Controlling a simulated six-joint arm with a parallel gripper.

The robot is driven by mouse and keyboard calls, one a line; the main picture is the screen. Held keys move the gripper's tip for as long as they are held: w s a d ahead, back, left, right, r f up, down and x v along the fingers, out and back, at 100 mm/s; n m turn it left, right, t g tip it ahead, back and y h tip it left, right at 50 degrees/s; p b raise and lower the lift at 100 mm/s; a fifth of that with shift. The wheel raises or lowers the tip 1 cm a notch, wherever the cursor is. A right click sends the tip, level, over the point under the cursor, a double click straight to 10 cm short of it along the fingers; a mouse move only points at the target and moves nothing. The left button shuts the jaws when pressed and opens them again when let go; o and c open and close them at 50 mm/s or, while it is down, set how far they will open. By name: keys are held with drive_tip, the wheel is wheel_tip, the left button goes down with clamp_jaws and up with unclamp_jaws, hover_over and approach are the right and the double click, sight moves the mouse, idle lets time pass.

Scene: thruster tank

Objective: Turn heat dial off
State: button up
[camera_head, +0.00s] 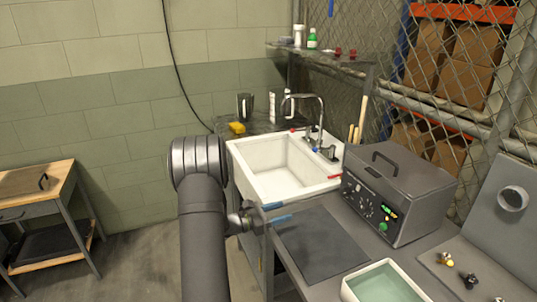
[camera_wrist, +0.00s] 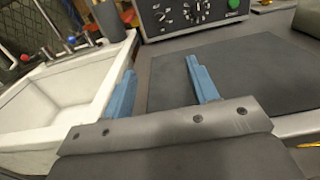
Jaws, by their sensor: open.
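A grey box-shaped device (camera_head: 398,190) with a lid handle stands on the counter right of the sink. Its dark front panel (camera_head: 371,209) carries several small knobs, a lit display and a green button. In the wrist view the panel (camera_wrist: 190,12) shows at the top, with white-marked dials (camera_wrist: 197,8) and the green button (camera_wrist: 233,4). Which dial is for heat cannot be read. My gripper (camera_wrist: 160,75) is open and empty, its two blue fingers apart. In the head view my gripper (camera_head: 279,212) is near the sink's front corner, short of the device and not touching it.
A white sink (camera_head: 277,168) with a faucet (camera_head: 318,130) is left of the device. A dark mat (camera_head: 320,245) lies before the device, clear. A tray of pale green liquid (camera_head: 385,285) stands at the front. A grey panel with small knobs (camera_head: 490,265) is at right.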

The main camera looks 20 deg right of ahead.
drive_tip(key=s+d+r+m+t+y, duration=0.35)
drive_tip(key=d+m, duration=0.25)
drive_tip(key=d, duration=0.2)
drive_tip(key=m, duration=0.1)
approach(344, 193)
drive_tip(key=shift+t, duration=0.35)
drive_tip(key=x, duration=0.8)
drive_tip(key=shift+s, duration=0.15)
drive_tip(key=c, duration=1)
